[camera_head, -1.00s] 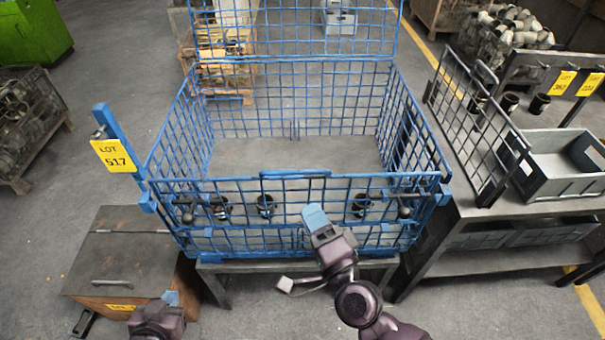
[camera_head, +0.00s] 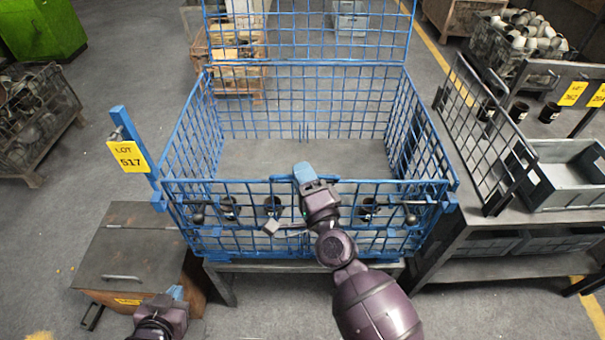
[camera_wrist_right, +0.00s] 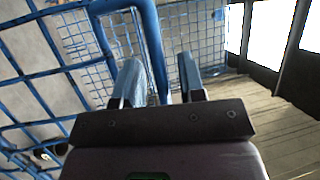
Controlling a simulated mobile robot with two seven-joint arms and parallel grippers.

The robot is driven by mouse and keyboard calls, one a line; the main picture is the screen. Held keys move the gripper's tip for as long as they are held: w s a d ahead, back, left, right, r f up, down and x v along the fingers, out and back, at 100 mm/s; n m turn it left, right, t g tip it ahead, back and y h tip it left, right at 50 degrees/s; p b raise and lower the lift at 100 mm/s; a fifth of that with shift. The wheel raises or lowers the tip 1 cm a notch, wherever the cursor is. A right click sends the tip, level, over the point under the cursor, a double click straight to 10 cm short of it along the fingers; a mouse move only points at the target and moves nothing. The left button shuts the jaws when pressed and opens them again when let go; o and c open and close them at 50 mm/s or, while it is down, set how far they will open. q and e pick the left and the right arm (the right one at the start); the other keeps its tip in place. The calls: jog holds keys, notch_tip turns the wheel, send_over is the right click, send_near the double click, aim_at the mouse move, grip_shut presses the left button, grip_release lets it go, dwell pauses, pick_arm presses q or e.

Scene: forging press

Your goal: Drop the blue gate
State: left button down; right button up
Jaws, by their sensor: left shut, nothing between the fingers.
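The blue gate (camera_head: 239,183) is the upright mesh front of the blue wire cage, with a raised handle bar (camera_head: 281,178) at the middle of its top edge. My right gripper (camera_head: 304,172) is at this handle bar. In the right wrist view its two fingers (camera_wrist_right: 160,76) are apart, with the blue bar running between them; I cannot tell whether they touch it. Dark round knobs sit at the gate's left end (camera_head: 197,218) and right end (camera_head: 411,219). My left gripper (camera_head: 176,292) is shut and empty, low at the left by the wooden box.
The cage floor (camera_head: 290,155) looks empty. A yellow lot sign (camera_head: 129,157) hangs on a blue post at the cage's left. A wooden box (camera_head: 125,250) stands at the lower left. A grey workbench (camera_head: 470,215) with a grey bin (camera_head: 572,185) stands close on the right.

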jog(key=shift+w, duration=0.15)
grip_shut()
dwell(0.4)
